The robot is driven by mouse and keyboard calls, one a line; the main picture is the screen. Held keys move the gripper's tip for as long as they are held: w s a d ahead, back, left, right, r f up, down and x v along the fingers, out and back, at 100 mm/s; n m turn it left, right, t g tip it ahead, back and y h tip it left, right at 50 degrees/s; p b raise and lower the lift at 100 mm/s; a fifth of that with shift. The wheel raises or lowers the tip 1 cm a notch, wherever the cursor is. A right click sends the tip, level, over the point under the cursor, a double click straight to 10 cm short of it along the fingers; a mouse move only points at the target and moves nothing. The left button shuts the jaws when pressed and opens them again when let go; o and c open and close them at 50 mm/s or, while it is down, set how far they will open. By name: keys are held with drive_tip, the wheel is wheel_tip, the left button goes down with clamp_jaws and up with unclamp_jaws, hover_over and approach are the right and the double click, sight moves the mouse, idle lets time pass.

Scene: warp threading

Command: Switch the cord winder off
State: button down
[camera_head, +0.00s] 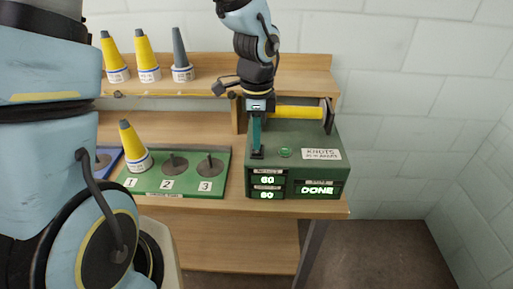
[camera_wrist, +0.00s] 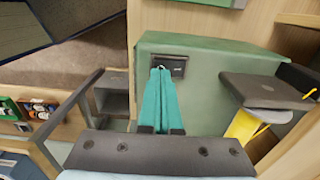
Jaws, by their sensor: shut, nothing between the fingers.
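The cord winder (camera_head: 291,165) is a green box on the table with a yellow roller (camera_head: 298,112) behind. Its front displays read "60", "60" and "DONE". A round green button or lamp (camera_head: 285,152) is on its top. My gripper (camera_head: 257,153) points down over the left part of the winder's top. Its teal fingers are shut with nothing between them. In the wrist view the closed fingertips (camera_wrist: 160,72) are at a small black switch plate (camera_wrist: 173,66) on the green winder (camera_wrist: 215,60). The fingers partly cover the plate; touch and the switch's position cannot be told.
A green board (camera_head: 187,186) with posts numbered 1 to 3 lies left of the winder, with a yellow cone (camera_head: 133,143) on post 1. Two yellow cones and a grey cone (camera_head: 181,57) stand on the back shelf. A "KNOTS" label (camera_head: 321,154) is on the winder's top.

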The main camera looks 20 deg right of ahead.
sight(257, 152)
drive_tip(key=shift+f+b, duration=0.55)
drive_tip(key=shift+f, duration=0.3)
idle(0.3)
drive_tip(key=shift+r, duration=0.1)
wheel_tip(257, 152, up, 7)
drive_tip(key=p, duration=0.7)
idle(0.5)
drive_tip(key=w+a+n+b, duration=0.2)
drive_tip(key=a+n, duration=0.9)
drive_tip(key=a, duration=0.2)
drive_tip(key=w+a+r+n+t+b, duration=0.1)
drive_tip(key=w+a+n+b, duration=0.1)
drive_tip(key=a+n, duration=0.8)
drive_tip(key=a, duration=0.4)
drive_tip(key=shift+w+r+n+t, duration=0.2)
drive_tip(key=shift+n+t, duration=0.1)
drive_tip(key=shift+n, duration=0.1)
